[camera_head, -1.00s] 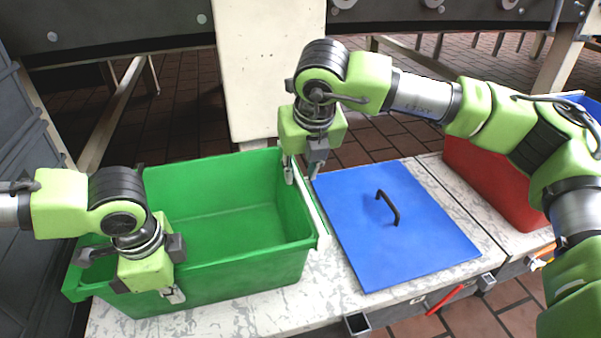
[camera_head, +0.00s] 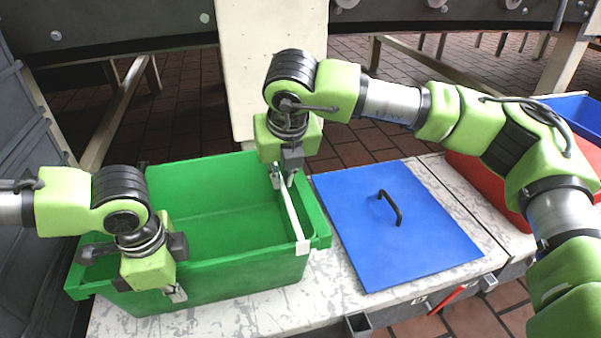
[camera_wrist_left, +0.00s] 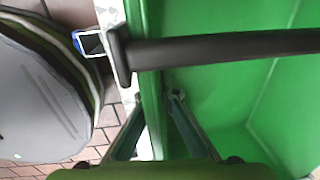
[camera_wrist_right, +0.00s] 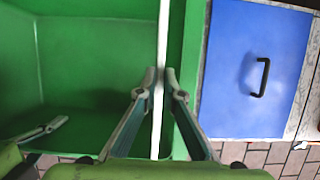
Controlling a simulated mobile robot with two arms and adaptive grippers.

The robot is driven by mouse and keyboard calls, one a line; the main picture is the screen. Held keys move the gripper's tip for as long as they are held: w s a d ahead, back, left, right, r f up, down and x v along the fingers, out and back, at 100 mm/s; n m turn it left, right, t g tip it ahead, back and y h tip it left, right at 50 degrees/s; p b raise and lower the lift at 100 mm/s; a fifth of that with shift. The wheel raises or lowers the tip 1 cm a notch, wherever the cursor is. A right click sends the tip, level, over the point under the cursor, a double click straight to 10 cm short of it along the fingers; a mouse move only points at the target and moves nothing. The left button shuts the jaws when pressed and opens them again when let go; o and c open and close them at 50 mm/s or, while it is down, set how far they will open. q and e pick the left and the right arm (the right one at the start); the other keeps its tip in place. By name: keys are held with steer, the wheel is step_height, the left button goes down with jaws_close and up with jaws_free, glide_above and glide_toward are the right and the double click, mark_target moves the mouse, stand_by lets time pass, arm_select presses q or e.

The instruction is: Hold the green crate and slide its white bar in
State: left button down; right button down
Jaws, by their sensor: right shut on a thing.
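The green crate (camera_head: 220,205) stands on the bench at left, open and empty inside. The long white bar (camera_head: 291,210) lies lengthwise along the crate's right side, just inside the right rim. My right gripper (camera_head: 284,180) is shut on the bar toward its far end; the right wrist view shows both fingertips on either side of the bar (camera_wrist_right: 162,35). My left gripper (camera_head: 172,292) is at the crate's front wall. In the left wrist view its fingers (camera_wrist_left: 157,96) straddle the wall; whether they press on it is unclear.
A blue lid (camera_head: 395,225) with a black handle lies right of the crate. A red crate (camera_head: 490,185) and a blue bin (camera_head: 575,115) are further right. A dark bar (camera_wrist_left: 220,48) crosses the left wrist view.

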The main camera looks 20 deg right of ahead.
steer(key=a, duration=0.4)
steer(key=shift+a, duration=0.1)
steer(key=c, duration=2.2)
jaws_free()
steer(key=shift+a, duration=0.1)
steer(key=shift+o, duration=0.2)
steer(key=shift+r, duration=0.15)
steer(key=v, duration=1.1)
steer(key=shift+s+r, duration=0.25)
steer(key=shift+r, duration=0.05)
arm_select(q)
steer(key=c, duration=2.7)
jaws_free()
steer(key=shift+c, duration=0.2)
steer(key=o, duration=0.6)
